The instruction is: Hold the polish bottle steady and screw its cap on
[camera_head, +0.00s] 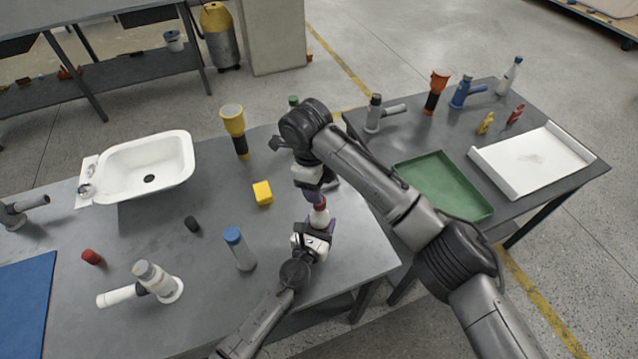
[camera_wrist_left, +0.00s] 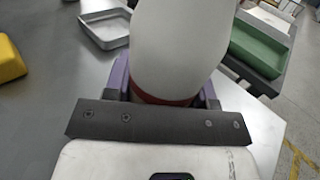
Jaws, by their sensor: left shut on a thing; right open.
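My left gripper (camera_head: 314,232) is shut on a white bottle (camera_head: 320,217), seemingly the polish bottle, near the table's right edge. In the left wrist view the bottle (camera_wrist_left: 180,45) fills the top middle, with a dark red band (camera_wrist_left: 160,98) low between the purple fingers. A small red part (camera_head: 319,203) shows at the bottle's upper end in the head view. My right gripper (camera_head: 317,190) is open, just above and close to that end. Whether its fingers touch anything, and how the cap sits, is hidden.
A blue-capped bottle (camera_head: 239,248), a yellow block (camera_head: 262,192), a black cap (camera_head: 192,224) and a red cap (camera_head: 92,257) are on the table. A white basin (camera_head: 150,160) stands at left. The right-hand table holds a green tray (camera_head: 445,185) and a white tray (camera_head: 532,160).

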